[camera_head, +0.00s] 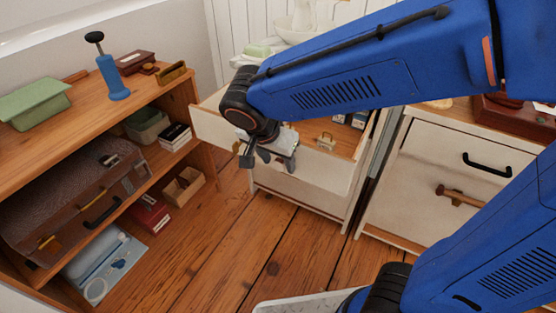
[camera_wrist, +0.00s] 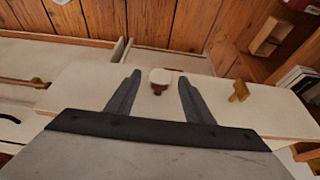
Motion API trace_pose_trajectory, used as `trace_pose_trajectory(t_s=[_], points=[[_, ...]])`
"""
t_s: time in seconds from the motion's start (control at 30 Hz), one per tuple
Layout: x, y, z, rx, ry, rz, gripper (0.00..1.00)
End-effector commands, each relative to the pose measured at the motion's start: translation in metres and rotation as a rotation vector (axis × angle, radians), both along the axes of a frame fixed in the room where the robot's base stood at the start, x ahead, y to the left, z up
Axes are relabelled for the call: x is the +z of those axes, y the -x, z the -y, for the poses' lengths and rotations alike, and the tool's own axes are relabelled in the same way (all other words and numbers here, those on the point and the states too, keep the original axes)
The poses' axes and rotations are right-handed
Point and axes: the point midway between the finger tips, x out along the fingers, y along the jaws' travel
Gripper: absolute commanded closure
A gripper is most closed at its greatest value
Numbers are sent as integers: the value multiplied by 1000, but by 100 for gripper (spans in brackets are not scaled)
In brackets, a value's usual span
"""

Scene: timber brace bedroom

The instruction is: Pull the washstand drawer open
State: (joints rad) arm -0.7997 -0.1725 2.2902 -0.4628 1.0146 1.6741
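The washstand drawer (camera_head: 211,127) is cream-white and stands pulled out, with its wooden inside and several small items showing in the head view. My gripper (camera_head: 267,160) is at the drawer's front, and my arm covers part of it. In the wrist view, my gripper (camera_wrist: 157,88) is open, with its two dark fingers apart over the pale drawer front (camera_wrist: 85,85). A small knob (camera_wrist: 160,77) with a white top and dark red base shows between the fingers; I see no contact. A brass knob (camera_wrist: 238,91) sits to the right of them.
A wooden shelf unit (camera_head: 165,85) with a suitcase (camera_head: 70,190) stands at the left. A cream cabinet (camera_head: 425,150) with a black handle (camera_head: 487,165) stands at the right. The plank floor (camera_head: 235,245) in front of the drawer is clear.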

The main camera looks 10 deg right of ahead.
Motion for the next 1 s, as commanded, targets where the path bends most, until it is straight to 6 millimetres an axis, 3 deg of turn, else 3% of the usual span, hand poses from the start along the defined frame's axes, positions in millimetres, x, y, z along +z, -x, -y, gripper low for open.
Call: trace_pose_trajectory(t_s=[0.27,0.43,1.0], points=[[0,0,0,0,1,-1,53],[13,4,-4,1,-1,1,53],[115,38,-29,3,-2,1,53]])
